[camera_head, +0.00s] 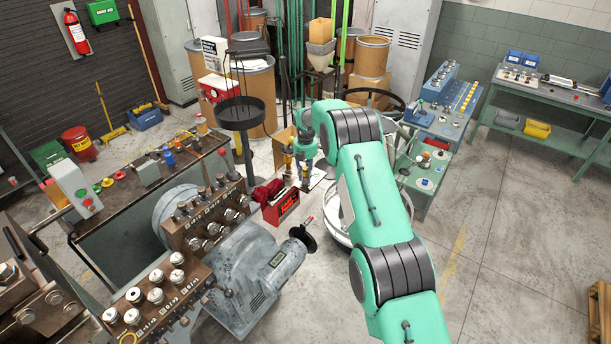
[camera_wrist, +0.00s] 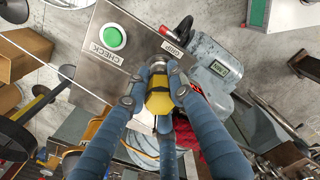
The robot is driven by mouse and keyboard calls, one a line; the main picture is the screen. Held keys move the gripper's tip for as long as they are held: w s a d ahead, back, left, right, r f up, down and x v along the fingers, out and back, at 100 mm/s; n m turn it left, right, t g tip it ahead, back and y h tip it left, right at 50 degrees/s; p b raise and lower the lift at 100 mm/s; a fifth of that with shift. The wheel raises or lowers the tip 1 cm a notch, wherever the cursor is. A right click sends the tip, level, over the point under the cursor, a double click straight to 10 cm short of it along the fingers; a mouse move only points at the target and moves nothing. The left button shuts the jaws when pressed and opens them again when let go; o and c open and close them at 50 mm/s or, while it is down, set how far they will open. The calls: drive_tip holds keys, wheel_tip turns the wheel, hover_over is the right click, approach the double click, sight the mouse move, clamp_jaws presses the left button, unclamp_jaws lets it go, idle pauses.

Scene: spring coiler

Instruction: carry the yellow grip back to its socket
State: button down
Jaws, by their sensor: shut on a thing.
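The yellow grip (camera_wrist: 159,102), with dark bands, is between the fingers of my gripper (camera_wrist: 156,92) in the wrist view. My gripper is shut on it. The grip's far end points at the edge of a grey metal panel (camera_wrist: 144,33) with a green CHECK button (camera_wrist: 115,38) and a GRIP label (camera_wrist: 171,47). The socket is not clear; the grip and fingers cover the area below the label. I cannot tell whether the grip touches the panel. In the head view my gripper (camera_head: 298,168) hangs beyond the red box, and the grip is too small to make out surely.
A grey machine housing (camera_wrist: 214,68) with a small display stands right of the panel in the wrist view. In the head view a red box (camera_head: 281,208) stands near my gripper, and a black round tray on a stand (camera_head: 240,112) is to its left.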

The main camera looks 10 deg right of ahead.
drive_tip(key=c, duration=1.5)
unclamp_jaws()
drive_tip(key=shift+r, duration=0.1)
wheel_tip(320, 180, up, 12)
drive_tip(key=shift+f+b, duration=0.1)
drive_tip(key=shift+b, duration=0.75)
drive_tip(key=shift+r, duration=0.25)
